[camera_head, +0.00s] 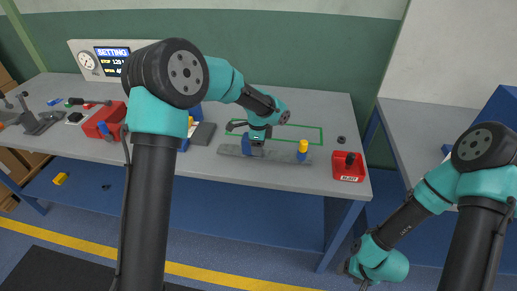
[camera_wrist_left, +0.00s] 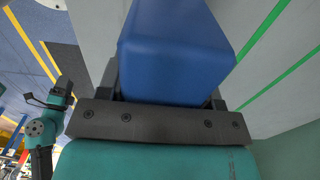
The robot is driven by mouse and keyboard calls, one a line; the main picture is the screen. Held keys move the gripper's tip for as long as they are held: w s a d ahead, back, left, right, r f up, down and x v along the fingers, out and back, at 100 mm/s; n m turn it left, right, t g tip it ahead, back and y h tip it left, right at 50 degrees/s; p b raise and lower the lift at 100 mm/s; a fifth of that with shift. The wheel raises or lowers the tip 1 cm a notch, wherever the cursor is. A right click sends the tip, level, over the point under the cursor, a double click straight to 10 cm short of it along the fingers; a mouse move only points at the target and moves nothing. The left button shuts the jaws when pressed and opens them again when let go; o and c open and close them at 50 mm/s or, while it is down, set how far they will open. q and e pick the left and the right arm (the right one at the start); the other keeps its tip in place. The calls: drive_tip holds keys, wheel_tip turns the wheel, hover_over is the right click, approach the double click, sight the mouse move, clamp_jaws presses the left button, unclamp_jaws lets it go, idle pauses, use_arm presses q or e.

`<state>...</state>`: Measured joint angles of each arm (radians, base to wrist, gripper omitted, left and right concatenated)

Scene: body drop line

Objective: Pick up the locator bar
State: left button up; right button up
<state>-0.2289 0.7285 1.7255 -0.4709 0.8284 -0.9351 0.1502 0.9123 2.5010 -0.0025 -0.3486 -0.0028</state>
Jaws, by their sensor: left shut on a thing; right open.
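The locator bar (camera_head: 277,154) is a long grey bar along the front of the bench, with a blue block (camera_head: 247,144) near its middle. A blue post with a yellow top (camera_head: 302,151) stands near its right end. My left gripper (camera_head: 257,139) is over the bar and shut on the blue block. In the left wrist view, that block (camera_wrist_left: 175,50) fills the space before the gripper's palm. I cannot tell whether the bar is clear of the bench. My right gripper (camera_head: 352,268) is low at the lower right, apart from the bench, and open.
A green outline (camera_head: 322,135) marks the bench behind the bar. A red reject bin (camera_head: 348,167) stands at the right end, a dark round part (camera_head: 341,140) behind it. A red bin (camera_head: 100,122) and clamps (camera_head: 38,123) are at left. My left arm hides some bench.

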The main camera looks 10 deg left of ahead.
use_arm(q)
drive_tip(key=s+d+r, duration=0.1)
drive_tip(key=s+d, duration=0.1)
drive_tip(key=s, duration=0.5)
drive_tip(key=s+d+r, duration=0.1)
drive_tip(key=s, duration=0.7)
drive_tip(key=shift+s+d+r, duration=0.2)
drive_tip(key=shift+s+d, duration=0.05)
drive_tip(key=shift+d, duration=0.15)
drive_tip(key=shift+a, duration=0.1)
